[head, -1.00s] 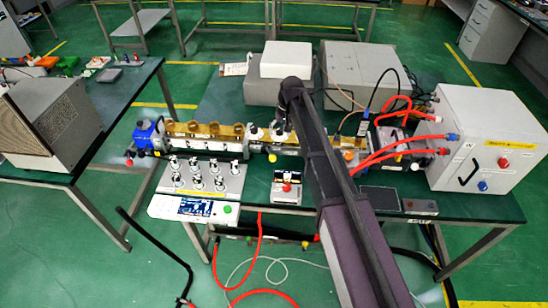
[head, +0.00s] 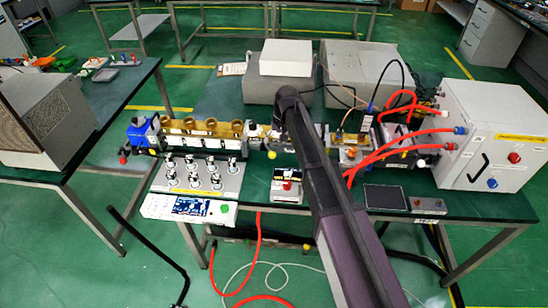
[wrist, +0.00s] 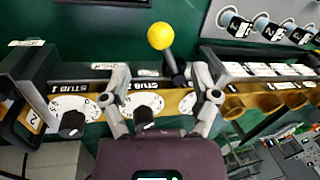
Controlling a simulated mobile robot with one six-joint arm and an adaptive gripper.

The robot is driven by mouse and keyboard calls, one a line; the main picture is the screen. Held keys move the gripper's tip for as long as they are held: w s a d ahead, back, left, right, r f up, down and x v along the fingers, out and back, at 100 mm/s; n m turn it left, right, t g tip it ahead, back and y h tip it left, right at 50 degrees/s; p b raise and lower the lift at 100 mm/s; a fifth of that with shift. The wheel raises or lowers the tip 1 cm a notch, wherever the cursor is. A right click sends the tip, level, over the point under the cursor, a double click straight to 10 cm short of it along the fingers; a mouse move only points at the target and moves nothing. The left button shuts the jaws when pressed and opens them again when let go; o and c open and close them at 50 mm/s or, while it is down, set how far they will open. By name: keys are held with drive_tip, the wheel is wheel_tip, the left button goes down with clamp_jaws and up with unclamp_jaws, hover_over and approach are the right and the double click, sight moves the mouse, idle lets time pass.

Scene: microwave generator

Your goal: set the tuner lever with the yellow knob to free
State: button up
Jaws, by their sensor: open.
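The tuner lever (wrist: 176,68) is black with a round yellow knob (wrist: 161,36) at its end. In the wrist view it sticks up from the brass tuner body, tilted a little left, with the knob over the green bench top. In the head view the knob (head: 271,155) shows small, in front of the tuner. My gripper (wrist: 162,95) is open and empty. Its fingers spread to either side of the lever's lower part, and the knob lies beyond the tips. Whether a finger touches the lever, I cannot tell. Small white labels (wrist: 148,72) lie left of the lever; I cannot read them.
White stub dials with black knobs (wrist: 72,122) line the brass tuner close under my fingers. Red hoses (head: 395,150) run at the right.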

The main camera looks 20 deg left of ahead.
sight(273, 152)
drive_tip(key=shift+s+a+f+b, duration=0.1)
drive_tip(key=shift+a+f+b, duration=0.1)
drive_tip(key=shift+f+b, duration=0.8)
drive_tip(key=shift+s+a+f+b, duration=0.1)
drive_tip(key=shift+a+f+b, duration=0.1)
drive_tip(key=shift+f+b, duration=0.8)
drive_tip(key=shift+s+a+f+b, duration=0.1)
drive_tip(key=shift+a+f+b, duration=0.1)
drive_tip(key=shift+f+b, duration=0.8)
drive_tip(key=shift+f, duration=0.15)
clamp_jaws()
drive_tip(key=shift+d, duration=0.15)
